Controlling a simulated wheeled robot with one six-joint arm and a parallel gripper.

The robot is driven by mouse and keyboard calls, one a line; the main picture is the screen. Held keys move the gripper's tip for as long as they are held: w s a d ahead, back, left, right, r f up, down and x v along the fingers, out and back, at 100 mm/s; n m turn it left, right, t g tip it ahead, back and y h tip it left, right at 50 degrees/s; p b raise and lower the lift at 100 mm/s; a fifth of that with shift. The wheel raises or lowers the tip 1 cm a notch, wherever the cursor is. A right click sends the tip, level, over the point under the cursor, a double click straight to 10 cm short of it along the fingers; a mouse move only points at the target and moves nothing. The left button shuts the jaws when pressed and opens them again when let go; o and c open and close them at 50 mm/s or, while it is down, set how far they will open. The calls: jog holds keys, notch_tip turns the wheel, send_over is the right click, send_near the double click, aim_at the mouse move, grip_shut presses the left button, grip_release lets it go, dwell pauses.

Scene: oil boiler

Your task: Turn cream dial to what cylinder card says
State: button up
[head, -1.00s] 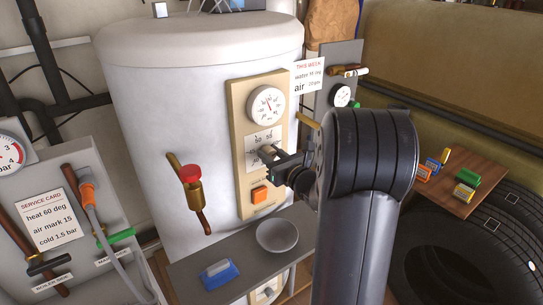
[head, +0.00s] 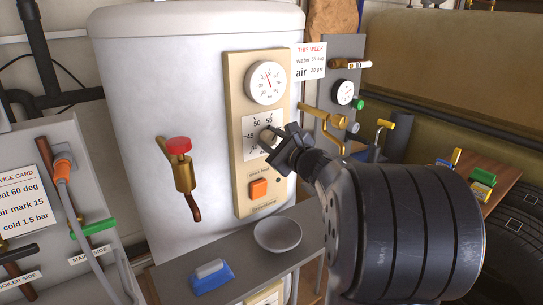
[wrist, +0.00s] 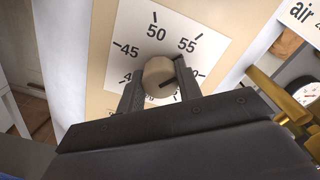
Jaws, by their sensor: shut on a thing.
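The cream dial (wrist: 157,72) is a round knob on a white numbered plate on the cylinder's cream panel (head: 238,178). My gripper (head: 272,138) is shut on it, one finger on each side in the wrist view. A dark mark on the knob points right, roughly below the 55; its exact reading is unclear. Numbers 45, 50 and 55 show; the lower ones are partly hidden by my gripper. The cylinder card (head: 310,62), headed THIS WEEK, hangs at the panel's upper right. It has a water line in deg, its number hard to read, and air 20 psi.
A round gauge (head: 266,83) sits above the dial and an orange button (head: 258,188) below. Brass pipework (head: 325,122) is close on the right. A grey bowl (head: 278,235) and blue block (head: 211,278) are on the shelf below. A service card (head: 25,200) stands left.

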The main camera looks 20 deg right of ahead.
jog(key=shift+f+n+b, duration=0.1)
jog(key=shift+n+b, duration=0.7)
jog(key=shift+b, duration=0.25)
jog(key=o, duration=1)
jog(key=shift+c, duration=0.2)
jog(key=s+d, duration=0.1)
jog(key=s, duration=0.9)
jog(key=shift+s+d, duration=0.35)
jog(key=shift+w, duration=0.1)
